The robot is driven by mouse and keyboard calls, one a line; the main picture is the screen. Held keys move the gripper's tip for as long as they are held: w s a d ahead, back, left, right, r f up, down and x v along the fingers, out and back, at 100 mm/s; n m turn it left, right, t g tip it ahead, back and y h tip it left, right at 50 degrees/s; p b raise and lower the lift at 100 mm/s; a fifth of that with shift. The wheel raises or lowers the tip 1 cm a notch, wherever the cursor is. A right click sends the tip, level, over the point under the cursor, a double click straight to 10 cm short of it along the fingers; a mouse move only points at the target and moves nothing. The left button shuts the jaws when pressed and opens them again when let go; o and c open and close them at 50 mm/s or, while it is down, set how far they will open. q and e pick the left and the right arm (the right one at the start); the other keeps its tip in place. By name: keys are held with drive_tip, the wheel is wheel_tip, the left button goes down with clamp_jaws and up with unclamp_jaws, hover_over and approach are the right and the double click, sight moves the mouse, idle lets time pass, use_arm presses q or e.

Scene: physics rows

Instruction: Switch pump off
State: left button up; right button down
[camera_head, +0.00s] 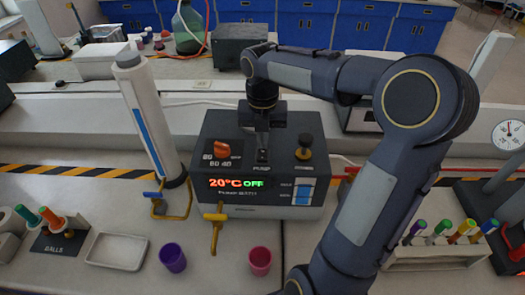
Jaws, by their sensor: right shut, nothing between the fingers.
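The pump unit (222,200) is a dark grey box on the bench in the middle of the head view. Its front display (237,183) reads "20°C OFF", with OFF in green. An orange knob (222,149) is at the left of its top face and a black and yellow knob (304,146) at the right. A small switch (262,156) by the PUMP label lies between them. My right gripper (262,146) is shut and empty, pointing down right at the switch. Whether it touches the switch cannot be told. My left gripper is not in view.
A white column (145,115) stands left of the unit. A yellow-handled valve (215,225) is at its front. A purple cup (172,257), a pink cup (260,261) and a white tray (117,250) lie in front. A tube rack (435,255) is at the right.

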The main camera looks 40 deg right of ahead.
wheel_tip(320, 180, up, 6)
drive_tip(key=p, duration=0.5)
idle(0.5)
drive_tip(key=s+a+f+m+t+y+b, duration=0.1)
drive_tip(key=s+a+m, duration=0.5)
drive_tip(key=m, duration=0.9)
drive_tip(key=s+a+f+m+t+y+b, duration=0.1)
drive_tip(key=s+a+f+m+t+y, duration=0.1)
drive_tip(key=s+a+m, duration=0.5)
drive_tip(key=s+f+m+t, duration=0.1)
drive_tip(key=s+m+t, duration=0.1)
drive_tip(key=s+m, duration=0.2)
drive_tip(key=shift+a+f+m+t+y+b, duration=0.2)
drive_tip(key=shift+a+m+t+y+b, duration=0.15)
drive_tip(key=shift+m, duration=1.55)
